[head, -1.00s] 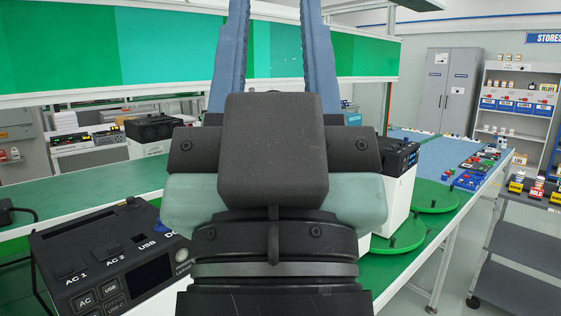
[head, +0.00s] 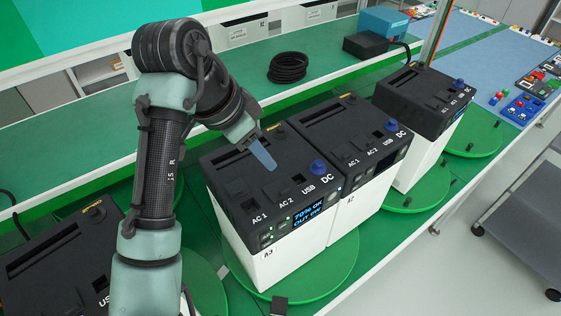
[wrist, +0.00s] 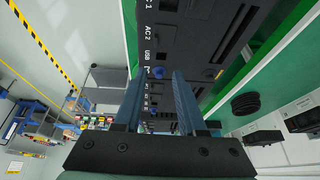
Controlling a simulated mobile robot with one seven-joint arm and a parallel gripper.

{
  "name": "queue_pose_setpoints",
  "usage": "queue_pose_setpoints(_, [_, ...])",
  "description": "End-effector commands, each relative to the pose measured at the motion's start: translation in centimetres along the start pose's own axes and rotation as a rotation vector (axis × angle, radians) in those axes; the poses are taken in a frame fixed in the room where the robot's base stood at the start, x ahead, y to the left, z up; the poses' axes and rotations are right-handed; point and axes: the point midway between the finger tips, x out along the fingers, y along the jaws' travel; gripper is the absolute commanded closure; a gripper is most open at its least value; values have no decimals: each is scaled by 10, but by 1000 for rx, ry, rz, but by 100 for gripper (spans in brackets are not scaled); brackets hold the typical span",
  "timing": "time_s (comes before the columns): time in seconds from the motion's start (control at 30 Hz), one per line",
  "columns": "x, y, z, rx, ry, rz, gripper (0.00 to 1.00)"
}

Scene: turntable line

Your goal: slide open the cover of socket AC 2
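The nearest full power unit (head: 262,232), marked A3, has a dark top with labels AC 1, AC 2, USB and DC. Its AC 2 socket cover (head: 272,191) is a small dark piece behind the AC 2 label; whether it is open or closed is too small to tell. My gripper (head: 264,158) hangs over the back part of this top, behind the AC 2 and USB places; I cannot tell whether it touches. In the wrist view, the two blue fingers of my gripper (wrist: 157,76) stand apart with nothing held, and the AC 2 label shows beyond them.
A blue DC cap (head: 318,167) sits right of the sockets. A similar unit (head: 364,186), marked with AC 1 and AC 2 too, stands close to the right, and another (head: 426,100) farther on. Green turntables (head: 345,262) carry them. A black cable coil (head: 287,68) lies behind.

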Motion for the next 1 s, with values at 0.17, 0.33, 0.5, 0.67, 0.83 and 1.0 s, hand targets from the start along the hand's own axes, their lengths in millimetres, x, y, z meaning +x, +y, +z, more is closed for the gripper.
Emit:
queue_pose_setpoints(0.17, [8,4,10,7,-33,44,60])
queue_pose_setpoints(0.33, [39,6,10,6,-30,44,60])
queue_pose_setpoints(0.5, [73,7,12,7,-29,42,60])
queue_pose_setpoints(0.67, [96,8,12,3,-33,41,60])
queue_pose_setpoints(0.83, [116,8,12,3,-33,39,60])
queue_pose_setpoints(1.0, [126,7,13,3,-32,36,60])
